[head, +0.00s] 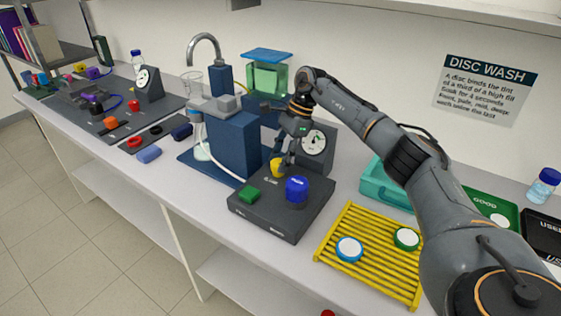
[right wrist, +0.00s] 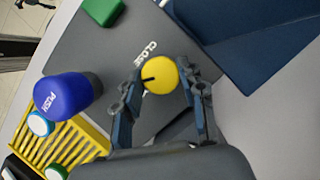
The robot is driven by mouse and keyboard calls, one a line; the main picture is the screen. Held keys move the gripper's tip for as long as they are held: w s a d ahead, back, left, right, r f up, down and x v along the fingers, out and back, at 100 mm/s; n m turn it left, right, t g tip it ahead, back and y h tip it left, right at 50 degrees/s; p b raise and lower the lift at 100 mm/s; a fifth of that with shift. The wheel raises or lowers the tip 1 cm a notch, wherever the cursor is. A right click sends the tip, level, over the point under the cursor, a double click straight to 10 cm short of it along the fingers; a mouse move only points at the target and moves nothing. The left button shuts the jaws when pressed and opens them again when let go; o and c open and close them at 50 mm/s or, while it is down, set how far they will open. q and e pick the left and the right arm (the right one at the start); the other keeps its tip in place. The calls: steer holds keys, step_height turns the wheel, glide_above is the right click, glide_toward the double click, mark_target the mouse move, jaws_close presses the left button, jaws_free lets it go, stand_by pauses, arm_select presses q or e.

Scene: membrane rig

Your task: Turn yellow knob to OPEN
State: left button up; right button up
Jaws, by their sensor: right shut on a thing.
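The yellow knob (right wrist: 159,75) stands on the dark grey control box (head: 262,220). It also shows in the head view (head: 277,168), partly hidden by my gripper. My right gripper (right wrist: 164,88) is shut on the knob, one finger on each side. In the right wrist view the knob carries a black pointer line, and the letters "CLOSE" show on the box beside it. No OPEN label can be made out. My right gripper is above the back of the box in the head view (head: 283,160). My left gripper is not in view.
A blue PUSH button (head: 296,189) and a green block or button (head: 249,194) sit on the same box. A round gauge (head: 314,142) stands behind. A blue pump unit (head: 233,140) is left, and a yellow rack (head: 365,270) with two discs is right.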

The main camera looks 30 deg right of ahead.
mark_target(280, 161)
steer(key=n+g, duration=0.1)
steer(key=n, duration=0.2)
steer(key=n+g+b, duration=0.1)
steer(key=n, duration=0.1)
steer(key=shift+w+f+n+h, duration=0.1)
steer(key=shift+w+n+h, duration=0.05)
steer(key=shift+n+h, duration=0.2)
steer(key=shift+n, duration=0.25)
steer(key=o, duration=1.1)
steer(key=shift+o, duration=0.2)
steer(key=shift+r, duration=0.2)
step_height(280, 161, up, 10)
steer(key=shift+f, duration=0.15)
steer(key=shift+f, duration=0.1)
